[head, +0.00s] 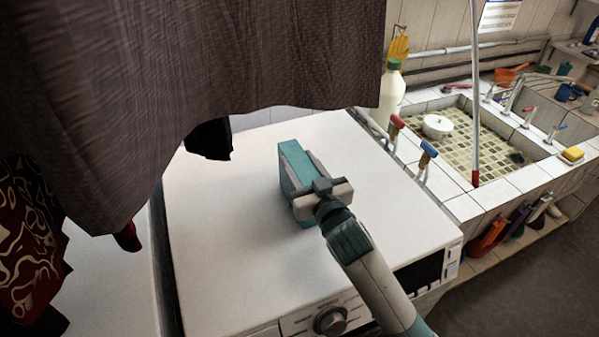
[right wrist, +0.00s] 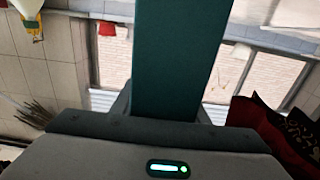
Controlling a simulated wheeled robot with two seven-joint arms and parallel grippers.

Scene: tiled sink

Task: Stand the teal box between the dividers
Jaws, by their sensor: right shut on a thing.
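The teal box (head: 294,165) is over the white top of the washing machine (head: 235,260). My right gripper (head: 322,200) is shut on the near end of the box. In the right wrist view the teal box (right wrist: 182,60) fills the middle, between the fingers of my right gripper (right wrist: 172,105). I cannot tell whether the box touches the machine top. I cannot make out any dividers. My left gripper is not in view.
A dark hanging cloth (head: 190,60) covers the upper left. A bottle with a green cap (head: 391,90) stands behind the machine. Red-handled (head: 397,122) and blue-handled (head: 428,150) taps stand at its right, beside a tiled sink (head: 455,135). The machine top around the box is clear.

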